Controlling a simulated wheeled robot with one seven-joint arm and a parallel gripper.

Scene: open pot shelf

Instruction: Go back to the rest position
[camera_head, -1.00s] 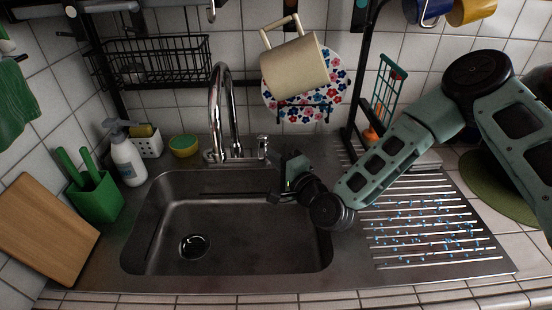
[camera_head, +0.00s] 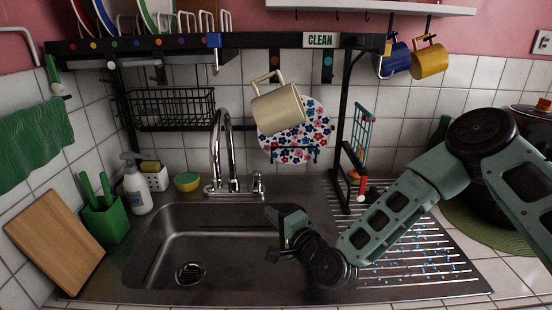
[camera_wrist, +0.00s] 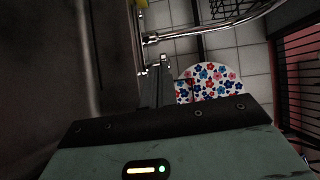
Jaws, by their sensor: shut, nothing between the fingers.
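My gripper (camera_head: 272,235) is above the right part of the sink basin (camera_head: 190,245) in the head view. It points left, and no object shows at its tip. My arm reaches in from the right over the ribbed drainboard. The wrist view shows the grey-green housing of my gripper across the bottom, with the flowered plate (camera_wrist: 210,82) and the tap (camera_wrist: 150,40) beyond it.
A black rack (camera_head: 270,41) stands over the sink. A cream mug (camera_head: 278,108) hangs in front of the flowered plate (camera_head: 313,135). The chrome tap (camera_head: 217,150) rises behind the basin. A soap bottle (camera_head: 137,188), green holder (camera_head: 106,219) and wooden board (camera_head: 52,243) are left.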

